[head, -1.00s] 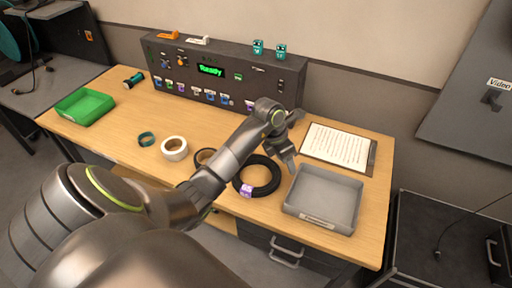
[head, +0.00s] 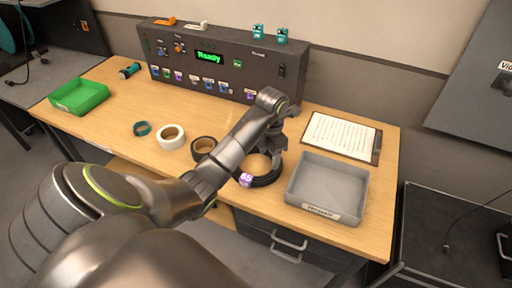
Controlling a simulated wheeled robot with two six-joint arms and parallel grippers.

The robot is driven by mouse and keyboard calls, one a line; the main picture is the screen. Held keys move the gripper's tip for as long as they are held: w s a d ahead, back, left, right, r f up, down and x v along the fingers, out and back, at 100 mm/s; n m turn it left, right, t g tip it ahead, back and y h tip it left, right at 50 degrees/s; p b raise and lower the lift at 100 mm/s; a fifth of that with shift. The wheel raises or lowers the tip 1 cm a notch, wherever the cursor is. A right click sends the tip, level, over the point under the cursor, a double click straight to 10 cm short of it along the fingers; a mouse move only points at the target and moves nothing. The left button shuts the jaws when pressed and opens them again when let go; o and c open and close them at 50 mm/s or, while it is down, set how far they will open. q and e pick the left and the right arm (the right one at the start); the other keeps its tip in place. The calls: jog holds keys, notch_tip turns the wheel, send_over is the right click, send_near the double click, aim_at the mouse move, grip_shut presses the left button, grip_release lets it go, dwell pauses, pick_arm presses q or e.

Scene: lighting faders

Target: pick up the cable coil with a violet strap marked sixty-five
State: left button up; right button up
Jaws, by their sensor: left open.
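The black cable coil (head: 267,181) lies flat on the wooden desk, left of the grey tray. Its violet strap (head: 245,180) faces the front left and reads 65. My left gripper (head: 274,154) is open and points down over the back right part of the coil. My wrist and fingers hide the coil's back part. I cannot tell whether the fingertips touch it. My right gripper is not in view.
The grey tray (head: 291,190) stands close right of the coil, with a clipboard (head: 342,135) behind it. Tape rolls, one black (head: 197,155), one white (head: 164,143), lie to the left. The control console (head: 225,84) showing "Ready" stands behind.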

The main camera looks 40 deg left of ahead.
aim_at(267, 176)
pick_arm(q)
notch_tip(267, 176, down, 6)
jog(key=b, duration=0.5)
jog(key=shift+f+b, duration=0.25)
jog(key=shift+b, duration=0.05)
jog(key=shift+f, duration=2.2)
jog(key=shift+c, duration=0.3)
jog(key=shift+a, duration=0.1)
grip_shut()
